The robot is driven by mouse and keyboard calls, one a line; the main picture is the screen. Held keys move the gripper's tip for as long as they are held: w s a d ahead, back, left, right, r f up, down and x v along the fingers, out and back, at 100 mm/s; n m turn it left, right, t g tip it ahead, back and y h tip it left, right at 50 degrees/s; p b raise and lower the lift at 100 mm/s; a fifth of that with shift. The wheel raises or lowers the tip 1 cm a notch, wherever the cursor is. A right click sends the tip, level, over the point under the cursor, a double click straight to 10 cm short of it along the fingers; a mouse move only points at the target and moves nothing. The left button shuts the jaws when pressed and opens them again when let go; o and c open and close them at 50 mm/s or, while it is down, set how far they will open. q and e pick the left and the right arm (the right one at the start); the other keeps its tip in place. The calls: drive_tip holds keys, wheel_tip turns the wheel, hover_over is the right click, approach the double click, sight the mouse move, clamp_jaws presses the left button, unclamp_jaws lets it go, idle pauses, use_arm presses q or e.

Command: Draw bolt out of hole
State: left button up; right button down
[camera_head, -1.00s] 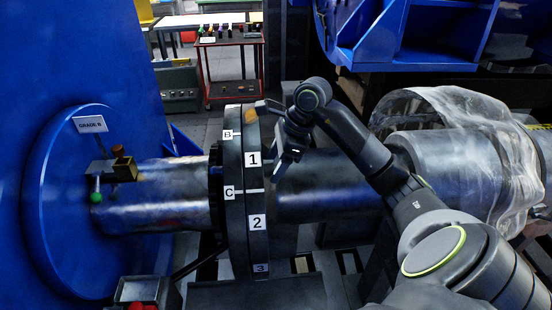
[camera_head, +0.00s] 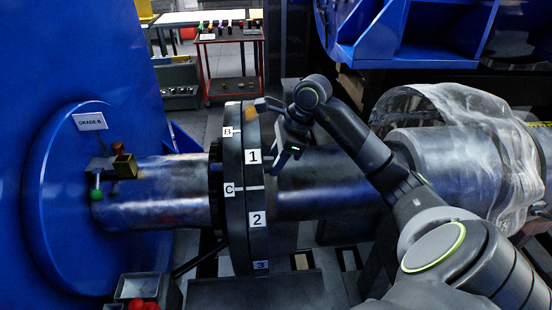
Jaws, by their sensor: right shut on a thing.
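A dark coupling flange (camera_head: 232,210) with labels B, C, 1, 2 and 3 stands upright around the large steel shaft (camera_head: 325,187). My right gripper (camera_head: 268,134) is at the upper right face of the flange, near the label 1. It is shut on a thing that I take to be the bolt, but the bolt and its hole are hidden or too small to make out. A small orange patch (camera_head: 251,115) shows at the flange's upper edge beside the gripper. My left gripper is out of view.
A blue housing (camera_head: 100,50) with a GRADE B sign (camera_head: 90,122) stands at left. Clear wrap (camera_head: 505,190) covers the shaft at right. A tray with red items (camera_head: 142,287) is at the bottom left. A red cart (camera_head: 231,67) stands behind.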

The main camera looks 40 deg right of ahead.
drive_tip(key=shift+d, duration=0.1)
drive_tip(key=s+d+b, duration=0.2)
drive_tip(key=s+d, duration=0.5)
drive_tip(key=d, duration=0.4)
drive_tip(key=shift+s+d, duration=0.15)
drive_tip(key=shift+d, duration=0.2)
idle(2.4)
